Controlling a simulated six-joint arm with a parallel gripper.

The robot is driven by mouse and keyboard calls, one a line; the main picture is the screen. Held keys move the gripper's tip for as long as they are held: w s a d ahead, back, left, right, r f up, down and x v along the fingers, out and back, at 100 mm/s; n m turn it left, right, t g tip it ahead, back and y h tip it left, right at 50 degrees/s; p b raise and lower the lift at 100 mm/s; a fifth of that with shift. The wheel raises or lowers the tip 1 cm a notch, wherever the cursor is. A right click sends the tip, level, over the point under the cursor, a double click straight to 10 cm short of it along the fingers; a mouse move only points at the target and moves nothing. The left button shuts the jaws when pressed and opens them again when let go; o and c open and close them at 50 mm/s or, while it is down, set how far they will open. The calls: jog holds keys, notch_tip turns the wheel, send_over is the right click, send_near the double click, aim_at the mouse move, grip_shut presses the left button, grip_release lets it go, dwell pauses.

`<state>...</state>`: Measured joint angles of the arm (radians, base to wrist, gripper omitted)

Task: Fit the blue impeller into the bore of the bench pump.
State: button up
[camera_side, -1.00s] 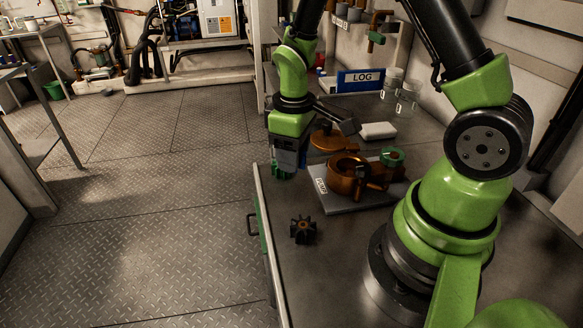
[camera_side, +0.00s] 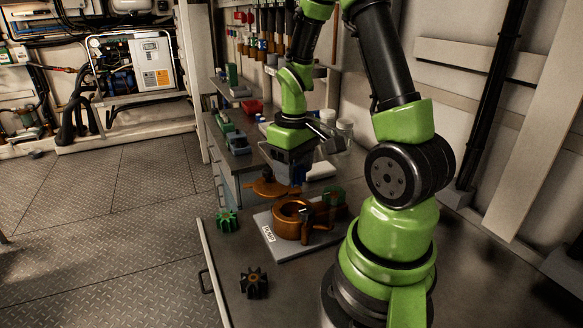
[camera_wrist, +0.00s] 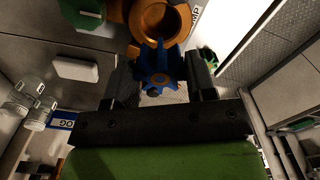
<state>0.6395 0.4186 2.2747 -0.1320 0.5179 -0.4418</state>
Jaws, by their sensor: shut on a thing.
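The blue impeller (camera_wrist: 158,72) shows in the wrist view between the two fingers of my gripper (camera_wrist: 162,66), which is shut on it. In the side view my gripper (camera_side: 291,176) is above and just behind the bench pump. The impeller can hardly be made out there. The bench pump (camera_side: 289,230) is a copper-coloured ring body on a pale grey base plate. Its round bore (camera_wrist: 163,18) shows at the top of the wrist view, partly cut off by the frame. The impeller overlaps the near rim of the bore in that view. I cannot tell its exact height.
A green impeller (camera_side: 228,222) stands left of the pump, and a dark impeller (camera_side: 254,284) is nearer the front. A copper-coloured round part (camera_side: 266,189) lies behind the pump. A white box (camera_wrist: 77,68) and glass jars (camera_side: 345,128) are farther back. Bench around the dark impeller is clear.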

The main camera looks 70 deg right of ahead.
jog(key=shift+f, duration=0.15)
jog(key=shift+f, duration=3.7)
jog(key=o, duration=1)
jog(key=shift+r, duration=0.1)
jog(key=shift+r, duration=3.4)
